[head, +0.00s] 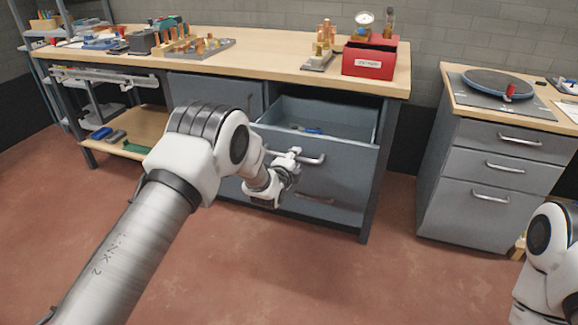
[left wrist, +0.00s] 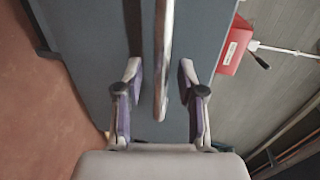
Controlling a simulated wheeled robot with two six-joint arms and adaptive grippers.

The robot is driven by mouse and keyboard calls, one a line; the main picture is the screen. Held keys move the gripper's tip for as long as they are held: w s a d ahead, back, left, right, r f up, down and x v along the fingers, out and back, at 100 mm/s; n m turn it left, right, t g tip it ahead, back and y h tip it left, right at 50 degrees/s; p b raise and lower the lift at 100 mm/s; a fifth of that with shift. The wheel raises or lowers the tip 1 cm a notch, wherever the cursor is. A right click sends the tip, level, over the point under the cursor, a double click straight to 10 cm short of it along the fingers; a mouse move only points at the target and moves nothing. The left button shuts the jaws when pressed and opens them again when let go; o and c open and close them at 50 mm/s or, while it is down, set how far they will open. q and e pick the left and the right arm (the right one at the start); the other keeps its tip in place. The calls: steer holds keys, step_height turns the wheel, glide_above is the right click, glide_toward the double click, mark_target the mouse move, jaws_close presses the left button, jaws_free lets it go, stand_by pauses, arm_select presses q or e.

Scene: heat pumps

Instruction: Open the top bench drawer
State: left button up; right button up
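The top bench drawer (head: 330,118) is pulled out from the grey cabinet under the wooden workbench, and its inside shows with a small blue item in it. Its bar handle (head: 312,160) is on the grey front. My left gripper (head: 288,158) is at the left part of this handle. In the left wrist view the handle bar (left wrist: 162,60) runs between the two fingers of my left gripper (left wrist: 160,85), with a gap on each side, so the gripper is open around it. My right arm is at the lower right; its fingers do not show.
A red box (head: 369,60), gauge and brass parts stand on the workbench (head: 270,65). A second drawer cabinet (head: 485,185) stands to the right, with a round dark plate (head: 497,83) on top. The red floor in front is clear.

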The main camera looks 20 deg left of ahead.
arm_select(q)
steer(key=v, duration=1.1)
